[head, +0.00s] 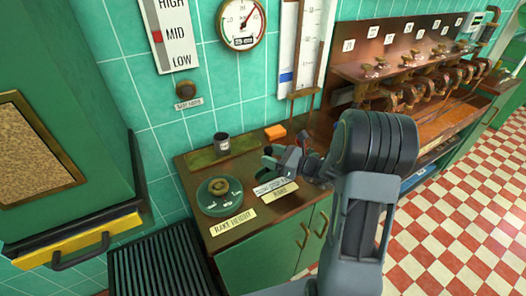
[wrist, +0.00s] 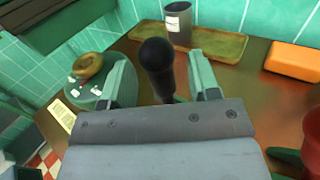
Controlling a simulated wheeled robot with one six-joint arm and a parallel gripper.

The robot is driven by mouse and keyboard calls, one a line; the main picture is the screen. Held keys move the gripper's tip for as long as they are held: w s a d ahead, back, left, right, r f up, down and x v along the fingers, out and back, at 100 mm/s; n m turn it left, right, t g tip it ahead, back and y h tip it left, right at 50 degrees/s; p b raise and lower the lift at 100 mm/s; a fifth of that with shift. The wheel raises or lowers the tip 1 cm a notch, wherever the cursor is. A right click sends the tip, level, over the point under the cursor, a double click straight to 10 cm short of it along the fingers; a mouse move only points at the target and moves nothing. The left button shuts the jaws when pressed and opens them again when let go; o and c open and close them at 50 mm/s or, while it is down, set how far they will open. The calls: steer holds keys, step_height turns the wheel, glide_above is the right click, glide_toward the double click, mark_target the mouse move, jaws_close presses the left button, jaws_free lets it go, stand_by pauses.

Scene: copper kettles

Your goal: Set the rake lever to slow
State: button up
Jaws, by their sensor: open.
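The rake lever (wrist: 156,58) is a dark stick with a round black knob, seen in the wrist view. It stands up between the two green fingers of my gripper (wrist: 161,75). The fingers are apart, one on each side of it; I cannot tell whether either touches it. In the head view my gripper (head: 280,160) is over the counter, just behind the label plate (head: 276,187) that reads slow, stop and a partly hidden third word, with RAKE below. There the gripper largely hides the lever, and its setting cannot be told.
A round green dial (head: 219,197) with a brass knob, labelled RAKE HEIGHT, is left of my gripper. Behind are a dark cup (head: 222,143) on a green tray (head: 240,149) and an orange block (head: 275,132). A valve rack (head: 410,75) stands to the right.

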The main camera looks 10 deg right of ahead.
steer(key=shift+x, duration=1.75)
jaws_close()
